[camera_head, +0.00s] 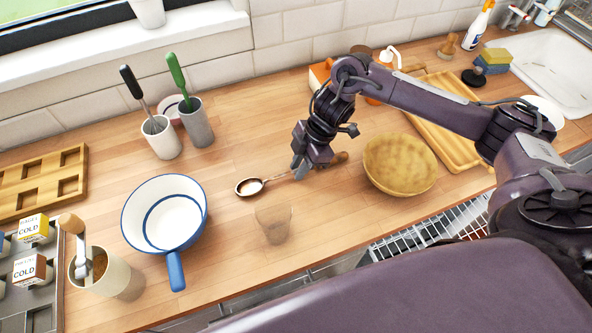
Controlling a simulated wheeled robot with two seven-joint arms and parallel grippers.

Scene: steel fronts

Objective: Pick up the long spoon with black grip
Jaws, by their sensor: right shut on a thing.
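A long spoon (250,187) with a metal bowl and a brown-looking handle end lies low over the wooden counter, its bowl to the left. My right gripper (301,171) reaches down onto the spoon's handle and is shut on it. I cannot tell whether the spoon touches the counter. A utensil with a black grip (131,83) stands tilted in a white cup (162,140) at the back left, its lower end hidden in the cup. My left gripper is not in view.
A green-handled utensil (178,77) stands in a grey cup (196,125). A blue-rimmed white pan (165,245), a clear glass (273,222) and a yellowish bowl (400,164) surround the spoon. A wooden tray (445,120) lies to the right. Bare counter lies behind the spoon.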

